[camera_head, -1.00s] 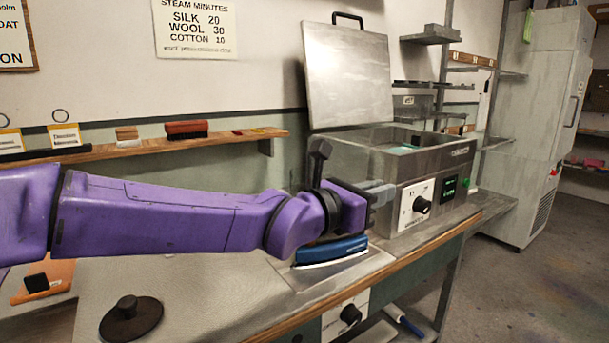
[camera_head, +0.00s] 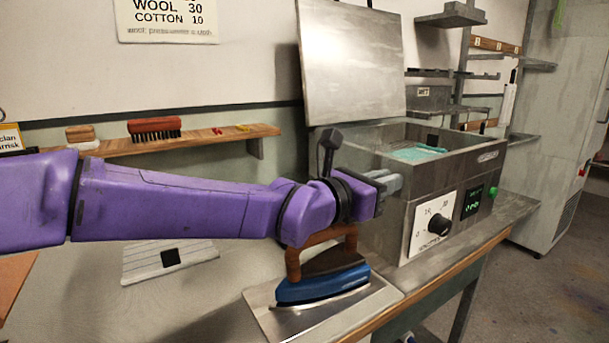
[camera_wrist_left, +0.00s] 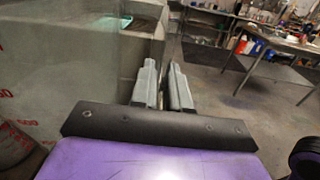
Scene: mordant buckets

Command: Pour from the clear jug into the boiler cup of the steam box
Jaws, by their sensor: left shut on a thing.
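The clear jug shows in the left wrist view (camera_wrist_left: 55,70) as a large see-through wall with red markings, at the left beside the fingers. My left gripper (camera_head: 386,182) is shut on it; the exact grip point is hard to make out. In the head view the jug's outline blends into the steel behind it. The steam box (camera_head: 450,185) is a steel box with its lid (camera_head: 350,60) raised. My left gripper is at its left front side. Something teal shows inside the box. I cannot pick out the boiler cup. My right gripper is not in view.
A blue iron (camera_head: 318,285) with a wooden handle stands on a metal plate (camera_head: 265,310) just below my left forearm. A wall shelf (camera_head: 200,140) with a brush (camera_head: 155,129) runs behind the arm. A pale pad (camera_head: 170,262) lies at the left.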

